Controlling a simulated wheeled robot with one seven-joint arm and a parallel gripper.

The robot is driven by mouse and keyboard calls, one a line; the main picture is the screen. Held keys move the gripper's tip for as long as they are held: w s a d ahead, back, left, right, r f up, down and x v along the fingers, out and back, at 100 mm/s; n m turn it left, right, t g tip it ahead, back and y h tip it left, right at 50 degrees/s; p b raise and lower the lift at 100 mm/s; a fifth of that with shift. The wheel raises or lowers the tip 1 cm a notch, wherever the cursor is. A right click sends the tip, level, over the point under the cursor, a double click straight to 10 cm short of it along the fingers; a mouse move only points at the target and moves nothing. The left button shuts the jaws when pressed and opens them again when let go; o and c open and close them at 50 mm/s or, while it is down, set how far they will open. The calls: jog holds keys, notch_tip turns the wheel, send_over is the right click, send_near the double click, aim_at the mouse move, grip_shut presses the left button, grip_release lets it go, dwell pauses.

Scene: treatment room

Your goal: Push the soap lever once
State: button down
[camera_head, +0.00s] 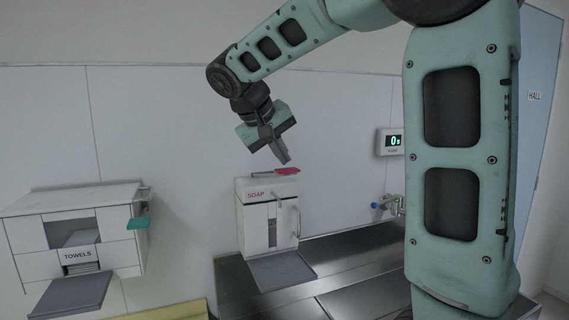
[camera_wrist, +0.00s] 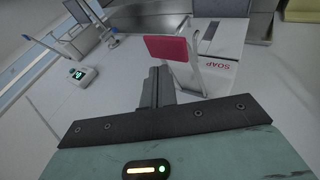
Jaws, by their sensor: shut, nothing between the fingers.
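The soap dispenser (camera_head: 254,222) is a white wall box marked SOAP, with a grey tray (camera_head: 281,270) below its front. Its red-tipped lever (camera_head: 287,171) lies on top of the box. My gripper (camera_head: 286,160) is shut and empty, pointing down with its fingertips just above the lever in the head view. In the wrist view the red lever pad (camera_wrist: 175,47) is ahead of my shut fingers (camera_wrist: 158,72), a little to their right. The pad's arm runs back to the white box (camera_wrist: 212,68). I cannot tell whether the fingertips touch the lever.
A towel dispenser (camera_head: 25,225) with a teal lever (camera_head: 138,223) hangs at left. A steel counter (camera_head: 345,262) with a tap (camera_head: 392,204) lies below and right of the soap box. A small display (camera_head: 390,142) reading 0 is on the wall.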

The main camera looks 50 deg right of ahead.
jog(key=shift+w+r, duration=0.1)
jog(key=shift+r, duration=0.35)
jog(key=r+p, duration=0.3)
jog(key=w+r+p, duration=0.1)
jog(key=r, duration=0.1)
jog(key=shift+w+d, duration=0.1)
jog(key=shift+d, duration=0.2)
jog(key=shift+f, duration=0.1)
dwell(0.7)
jog(key=s+a+f+n+t+y+b, duration=0.1)
jog(key=s+a+f+n+y+b, duration=0.25)
jog(key=a+f, duration=0.75)
jog(key=s+a+f+n+y+b, duration=0.2)
jog(key=a+f+n, duration=0.2)
jog(key=a+f, duration=0.65)
jog(key=s+a+f+n+y+b, duration=0.1)
jog(key=s+a+f+n+b, duration=0.1)
jog(key=s+a+f, duration=0.4)
jog(key=s+a+f+n+g+y+b, duration=0.1)
jog(key=s+a+f+n+b, duration=0.1)
jog(key=s+a+f, duration=0.4)
jog(key=s+a+n, duration=0.1)
jog(key=s, duration=0.3)
